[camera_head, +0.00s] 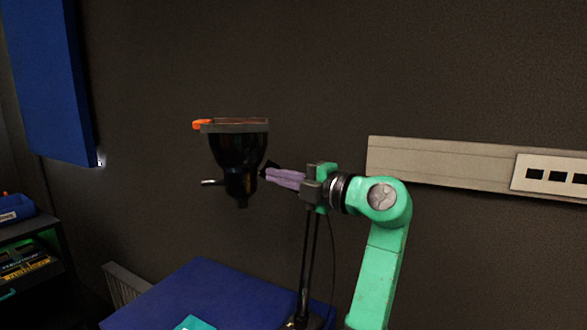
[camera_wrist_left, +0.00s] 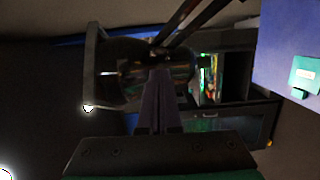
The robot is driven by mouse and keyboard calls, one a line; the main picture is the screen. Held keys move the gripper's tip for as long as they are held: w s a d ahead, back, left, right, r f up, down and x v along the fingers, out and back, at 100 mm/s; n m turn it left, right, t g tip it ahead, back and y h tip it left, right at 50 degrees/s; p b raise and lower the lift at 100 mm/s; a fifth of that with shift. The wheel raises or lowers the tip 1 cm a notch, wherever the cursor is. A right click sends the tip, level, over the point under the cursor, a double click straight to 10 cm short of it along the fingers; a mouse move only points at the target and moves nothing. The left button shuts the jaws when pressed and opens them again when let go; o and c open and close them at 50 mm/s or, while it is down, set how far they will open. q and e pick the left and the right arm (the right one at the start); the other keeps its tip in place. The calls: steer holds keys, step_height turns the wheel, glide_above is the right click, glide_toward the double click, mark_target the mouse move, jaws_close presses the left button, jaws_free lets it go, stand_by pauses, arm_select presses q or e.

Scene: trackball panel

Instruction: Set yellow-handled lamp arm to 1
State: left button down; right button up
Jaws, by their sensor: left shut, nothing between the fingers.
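A black lamp head (camera_head: 238,150) with a grey rim hangs in the middle of the head view, its wide end up. An orange tab (camera_head: 201,124) sticks out from its rim on the left; I see no yellow handle. A thin dark pole (camera_head: 309,255) stands behind my wrist, and the joint between pole and head is mostly hidden. My left gripper (camera_head: 267,174) has its purple fingers shut and empty, their tips close to the lamp head's right side. In the left wrist view the shut fingers (camera_wrist_left: 162,75) overlap the dark lamp head (camera_wrist_left: 125,72); contact is unclear. My right gripper is out of view.
A blue tabletop (camera_head: 205,290) with a teal item (camera_head: 195,322) lies below. A dark shelf (camera_head: 30,250) with a blue bin (camera_head: 15,208) is at the left. A blue panel (camera_head: 48,80) and a pale wall strip (camera_head: 440,165) are on the wall. Space left of the lamp is clear.

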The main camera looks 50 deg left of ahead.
arm_select(q)
steer(key=shift+w+a, duration=0.45)
steer(key=shift+a, duration=0.2)
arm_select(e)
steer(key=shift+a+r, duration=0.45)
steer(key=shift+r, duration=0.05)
arm_select(q)
steer(key=shift+w+a+m+t+b, duration=0.15)
steer(key=shift+a+m+t+b, duration=0.55)
steer(key=shift+t+b, duration=0.5)
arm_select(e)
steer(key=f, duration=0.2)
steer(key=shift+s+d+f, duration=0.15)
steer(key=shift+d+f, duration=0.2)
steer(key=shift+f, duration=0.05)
